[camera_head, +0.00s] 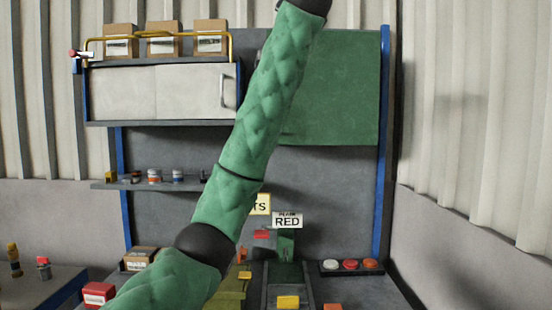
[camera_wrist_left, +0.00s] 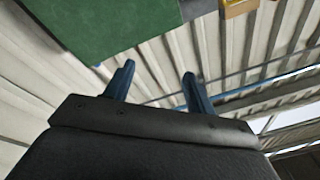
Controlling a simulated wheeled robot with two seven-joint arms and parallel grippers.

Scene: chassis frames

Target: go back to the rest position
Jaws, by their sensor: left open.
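My left arm, in a green quilted sleeve, crosses the head view from the bottom left to the top centre and runs out of the picture there. Its gripper is outside the head view. In the left wrist view my left gripper (camera_wrist_left: 158,85) is open, with two blue fingers apart and nothing between them. It is up in the air, with the corrugated wall and a green panel (camera_wrist_left: 100,25) beyond it. My right gripper is in neither view.
A workbench holds a sign reading RED (camera_head: 287,221), a yellow block (camera_head: 288,302) and a panel of round buttons (camera_head: 350,266). A cabinet (camera_head: 150,92) with boxes on top hangs behind. A side table (camera_head: 40,287) stands at left. My arm hides part of the bench.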

